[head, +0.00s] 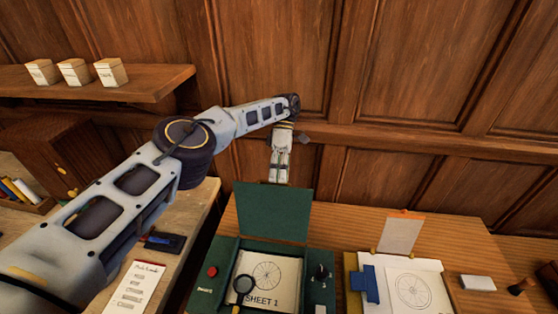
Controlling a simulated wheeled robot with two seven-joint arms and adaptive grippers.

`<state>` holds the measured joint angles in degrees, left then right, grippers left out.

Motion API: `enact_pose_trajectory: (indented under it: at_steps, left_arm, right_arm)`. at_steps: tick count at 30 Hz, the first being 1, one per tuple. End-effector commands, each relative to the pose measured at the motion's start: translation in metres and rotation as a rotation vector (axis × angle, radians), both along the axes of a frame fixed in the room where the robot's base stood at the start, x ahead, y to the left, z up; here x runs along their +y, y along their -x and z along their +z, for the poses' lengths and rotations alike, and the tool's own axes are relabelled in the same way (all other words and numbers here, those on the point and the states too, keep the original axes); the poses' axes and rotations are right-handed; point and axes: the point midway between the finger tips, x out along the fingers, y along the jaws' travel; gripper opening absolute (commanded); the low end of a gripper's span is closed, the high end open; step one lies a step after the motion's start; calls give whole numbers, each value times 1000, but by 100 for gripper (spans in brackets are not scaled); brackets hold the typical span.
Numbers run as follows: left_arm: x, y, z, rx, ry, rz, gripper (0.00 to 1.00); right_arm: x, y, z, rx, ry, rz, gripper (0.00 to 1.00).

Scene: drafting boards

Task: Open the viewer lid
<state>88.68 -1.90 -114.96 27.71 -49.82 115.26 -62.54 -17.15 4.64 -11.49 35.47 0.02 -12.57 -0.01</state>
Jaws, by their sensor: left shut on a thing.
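The viewer (203,299) is a green box on the wooden desk at the bottom centre. Its green lid (270,212) stands raised, roughly upright, at the back of the box. Inside lies a sheet (285,285) with a wheel drawing, marked SHEET 1. My left gripper (278,180) points down at the lid's top edge and is shut on it. The lid hides part of the fingertips. My right gripper is not in view.
A white block (478,283) sits farther right. Panelled wall stands behind.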

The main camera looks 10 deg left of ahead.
Motion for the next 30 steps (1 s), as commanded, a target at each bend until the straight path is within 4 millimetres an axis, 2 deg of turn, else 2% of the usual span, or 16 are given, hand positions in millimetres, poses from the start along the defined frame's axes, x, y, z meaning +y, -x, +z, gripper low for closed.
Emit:
enact_pose_trajectory:
  at_steps: [1,5,18,30]
  left_arm:
    - [-1,2,-6,2,-4,-1,33]
    - [0,2,2,1,-5,-2,32]
    - [0,1,46,-2,-3,-1,32]
    - [0,2,72,-2,-3,0,32]
  right_arm:
    - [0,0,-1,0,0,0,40]
    - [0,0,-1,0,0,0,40]
    - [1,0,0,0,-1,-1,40]
    - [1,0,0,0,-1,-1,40]
